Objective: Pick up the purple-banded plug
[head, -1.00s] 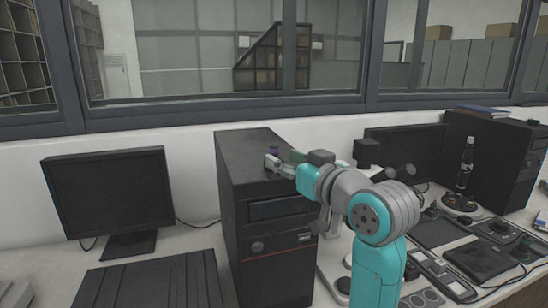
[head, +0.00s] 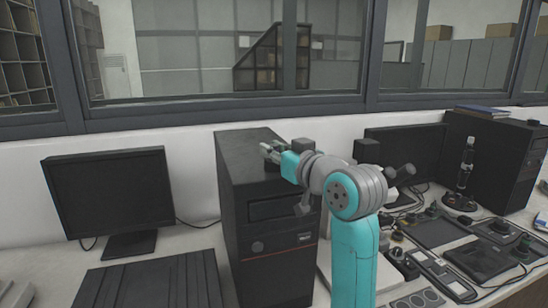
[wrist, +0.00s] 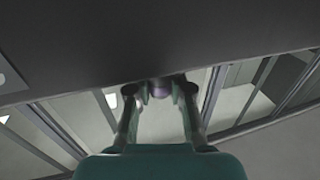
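The purple-banded plug (wrist: 160,91) shows small in the wrist view, between my two fingertips. It is dark with a dull purple band. My gripper (wrist: 160,95) has its fingers apart on either side of the plug; a narrow gap seems to remain at each side, though contact is hard to judge. In the head view my gripper (head: 269,152) is low over the top of the black computer tower (head: 240,152), pointing to the left. The plug cannot be made out there, apparently hidden by the fingers.
A black monitor (head: 108,200) stands left of the tower. To the right are another monitor (head: 420,150), a second black tower (head: 492,160) and several small devices on the bench. A window wall (head: 220,105) runs behind. Space above the tower is clear.

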